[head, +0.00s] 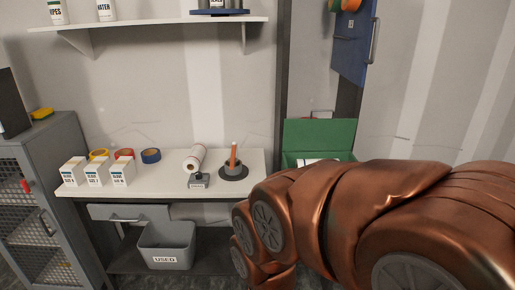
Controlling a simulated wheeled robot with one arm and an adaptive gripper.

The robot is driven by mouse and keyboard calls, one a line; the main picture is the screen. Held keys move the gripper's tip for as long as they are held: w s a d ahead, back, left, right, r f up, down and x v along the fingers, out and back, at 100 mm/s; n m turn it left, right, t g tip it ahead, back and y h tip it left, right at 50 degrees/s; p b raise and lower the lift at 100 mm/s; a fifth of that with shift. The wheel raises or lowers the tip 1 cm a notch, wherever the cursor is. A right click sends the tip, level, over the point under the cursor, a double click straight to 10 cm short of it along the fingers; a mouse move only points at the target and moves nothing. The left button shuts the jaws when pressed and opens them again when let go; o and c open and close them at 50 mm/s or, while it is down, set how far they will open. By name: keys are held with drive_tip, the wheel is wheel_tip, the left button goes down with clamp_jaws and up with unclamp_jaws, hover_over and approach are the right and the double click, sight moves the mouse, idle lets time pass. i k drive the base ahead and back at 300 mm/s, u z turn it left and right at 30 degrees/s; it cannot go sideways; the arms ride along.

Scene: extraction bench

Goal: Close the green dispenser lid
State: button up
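The green dispenser lid (319,136) stands raised, nearly upright, at the right end of the bench in the head view. Something white (312,161) shows at the foot of the lid, inside the dispenser. My copper-coloured arm crosses the lower right and hides most of the dispenser body below the lid. My gripper does not show in this view, so I cannot tell its opening or its distance from the lid.
A grey bin (167,247) stands below. A blue cabinet (352,47) hangs above right of the lid.

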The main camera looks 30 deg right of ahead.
sight(298, 134)
drive_tip(key=z, duration=1.35)
